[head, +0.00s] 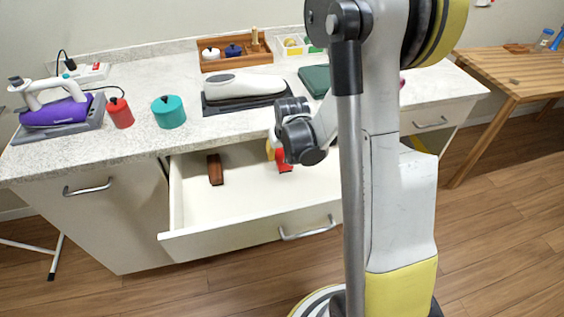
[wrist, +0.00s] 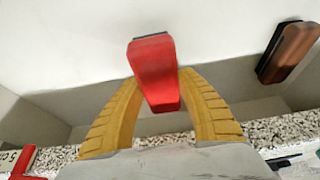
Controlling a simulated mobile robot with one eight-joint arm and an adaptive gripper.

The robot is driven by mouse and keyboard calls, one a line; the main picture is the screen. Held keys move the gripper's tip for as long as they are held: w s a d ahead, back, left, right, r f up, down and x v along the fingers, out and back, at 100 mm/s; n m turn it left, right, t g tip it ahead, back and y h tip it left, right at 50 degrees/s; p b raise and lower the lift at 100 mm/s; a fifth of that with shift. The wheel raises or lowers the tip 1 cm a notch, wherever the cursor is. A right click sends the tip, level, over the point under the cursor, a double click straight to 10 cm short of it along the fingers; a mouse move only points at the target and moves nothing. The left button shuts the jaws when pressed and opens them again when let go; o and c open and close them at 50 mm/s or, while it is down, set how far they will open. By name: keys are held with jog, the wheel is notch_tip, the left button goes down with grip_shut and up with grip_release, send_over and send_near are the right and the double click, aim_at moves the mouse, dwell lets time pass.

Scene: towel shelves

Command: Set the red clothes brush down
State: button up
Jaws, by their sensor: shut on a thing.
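The red clothes brush (head: 284,163) shows partly below my gripper (head: 276,153), over the right part of the open drawer (head: 235,200). In the wrist view my gripper (wrist: 160,88) has its yellow fingers shut on the red brush (wrist: 153,72), one on each side. The brush points away from the palm, with a dark strip at its far end. I cannot tell whether it touches the drawer floor. My arm hides the drawer's right end in the head view.
A brown wooden brush (head: 215,169) lies in the drawer's left part; the floor between the brushes is clear. The countertop (head: 140,75) above holds a purple iron (head: 57,112), a red pot (head: 120,114), a teal pot (head: 168,112) and a wooden tray (head: 215,65).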

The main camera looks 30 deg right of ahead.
notch_tip(320, 180, down, 4)
jog(key=shift+d+r+b, duration=0.15)
jog(key=shift+r+b, duration=0.05)
jog(key=shift+b, duration=0.65)
jog(key=shift+r, duration=0.15)
jog(key=o, duration=1.2)
jog(key=shift+f, duration=0.2)
jog(key=p+v, duration=0.5)
jog(key=v, duration=0.7)
jog(key=shift+w+r+p, duration=0.1)
jog(key=shift+p, duration=0.2)
jog(key=s+a+r+n+t, duration=0.1)
jog(key=s+a+r, duration=0.3)
jog(key=s+r, duration=0.1)
jog(key=s+a+r+n+t, duration=0.1)
jog(key=s+a+r, duration=0.3)
jog(key=a+r, duration=0.1)
jog(key=s+a+r+n+y, duration=0.1)
jog(key=s+a+r, duration=0.4)
jog(key=shift+s+a+t, duration=0.25)
jog(key=shift+s+t, duration=0.1)
jog(key=shift+t, duration=0.05)
